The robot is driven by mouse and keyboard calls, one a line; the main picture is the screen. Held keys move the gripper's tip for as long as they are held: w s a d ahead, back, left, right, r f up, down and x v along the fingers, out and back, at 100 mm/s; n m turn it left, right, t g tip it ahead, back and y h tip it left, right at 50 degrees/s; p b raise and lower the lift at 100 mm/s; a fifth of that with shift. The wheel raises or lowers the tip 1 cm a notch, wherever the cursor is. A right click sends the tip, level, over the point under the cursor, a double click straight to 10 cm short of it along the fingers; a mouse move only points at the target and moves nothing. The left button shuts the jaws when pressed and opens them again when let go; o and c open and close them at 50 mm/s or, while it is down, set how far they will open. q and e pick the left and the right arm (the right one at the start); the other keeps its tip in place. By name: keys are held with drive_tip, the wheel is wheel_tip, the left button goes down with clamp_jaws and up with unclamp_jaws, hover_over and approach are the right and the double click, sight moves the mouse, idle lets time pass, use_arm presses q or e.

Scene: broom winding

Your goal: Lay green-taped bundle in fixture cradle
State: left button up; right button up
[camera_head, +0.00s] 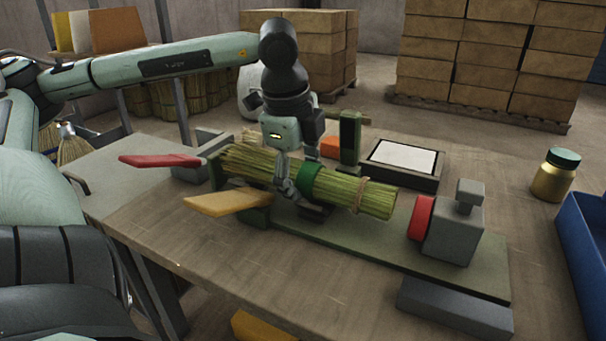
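The green-taped bundle (348,191) of pale green straw lies lengthwise over the fixture cradle (440,264) on the workbench. A green tape band wraps its middle and a thin tie sits nearer its right end. My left gripper (300,190) reaches down from above with its fingers around the bundle, just left of the tape. The fingers appear closed against the straw. The bundle hides the far finger and the cradle supports under it, so I cannot tell whether it rests fully on them. My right gripper is not in view.
A grey clamp block with a red pad (422,217) stands at the fixture's right end. Red (160,160) and yellow (227,201) levers stick out at the left. A white-topped tray (403,156), a jar (555,175) and a blue bin (585,240) are nearby.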

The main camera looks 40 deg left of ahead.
use_arm(q)
drive_tip(key=shift+w+r, duration=0.1)
drive_tip(key=shift+r, duration=0.15)
drive_tip(key=shift+r, duration=0.25)
drive_tip(key=v, duration=1.1)
drive_tip(key=shift+s+r, duration=0.1)
drive_tip(key=shift+s, duration=0.1)
